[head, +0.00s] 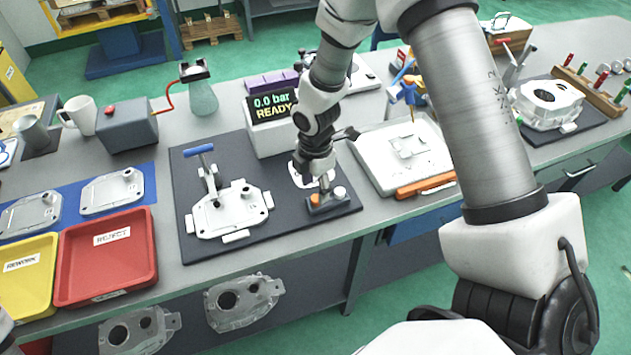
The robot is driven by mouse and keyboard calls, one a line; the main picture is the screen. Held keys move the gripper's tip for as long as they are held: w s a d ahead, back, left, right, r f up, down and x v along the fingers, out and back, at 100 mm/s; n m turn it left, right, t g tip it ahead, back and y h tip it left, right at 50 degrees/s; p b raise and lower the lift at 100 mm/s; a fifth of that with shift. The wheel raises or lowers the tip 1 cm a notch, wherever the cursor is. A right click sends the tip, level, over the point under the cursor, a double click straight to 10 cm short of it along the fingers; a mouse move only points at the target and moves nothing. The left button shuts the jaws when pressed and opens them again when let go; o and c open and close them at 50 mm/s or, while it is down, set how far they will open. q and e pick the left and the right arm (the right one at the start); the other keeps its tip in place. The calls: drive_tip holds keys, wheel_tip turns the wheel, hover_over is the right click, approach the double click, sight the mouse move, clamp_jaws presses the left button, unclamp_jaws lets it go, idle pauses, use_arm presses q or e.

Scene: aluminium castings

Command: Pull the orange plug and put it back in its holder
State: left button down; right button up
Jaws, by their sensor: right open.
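An orange knob-like piece (314,199), which looks like the orange plug, sits on a small dark block (328,206) on the dark mat. A white round knob (339,192) stands on the same block, to its right. I cannot tell whether this block is the holder. My right gripper (318,180) points down just above and behind the block, open. I cannot tell whether it touches anything. A white casting (230,211) lies on the mat to the left, with a blue-handled clamp (200,150) at its back. My left gripper is not in view.
A white box (272,136) behind the mat reads "0.0 bar READY". The red REJECT tray (140,262) and yellow REWORK tray (28,290) lie left. My right arm hides part of the bench.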

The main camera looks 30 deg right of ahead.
sight(316, 199)
wheel_tip(316, 199, up, 8)
drive_tip(key=shift+s, duration=0.1)
idle(0.6)
